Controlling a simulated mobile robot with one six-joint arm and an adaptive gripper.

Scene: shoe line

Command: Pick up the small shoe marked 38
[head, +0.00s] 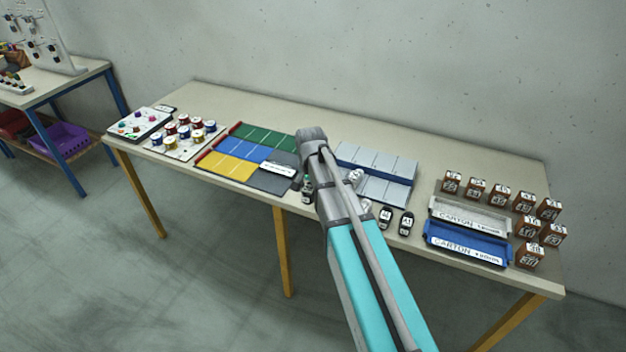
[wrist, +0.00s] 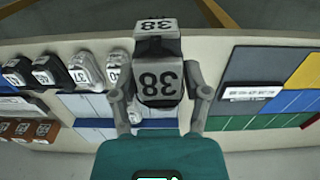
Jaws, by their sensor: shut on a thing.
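The small shoe marked 38 (wrist: 158,82) is between the fingers of my gripper (wrist: 158,92) in the wrist view. It is grey with pale labels, and a second 38 shows on its far part near the top of the picture. The fingers press on it from both sides. In the head view my arm covers much of this area. A small dark shape with a pale patch (head: 307,195) shows just left of the arm, and I cannot tell shoe from gripper there. Whether the shoe touches the table is unclear.
Dark shoes (wrist: 48,69) and white shoes (wrist: 86,70) stand in a row beside the grey-blue rack (head: 345,153). A coloured mat (head: 232,168) lies left of my arm. Carton trays (head: 466,243) and several brown boxes (head: 529,256) are at right. The table's back strip is clear.

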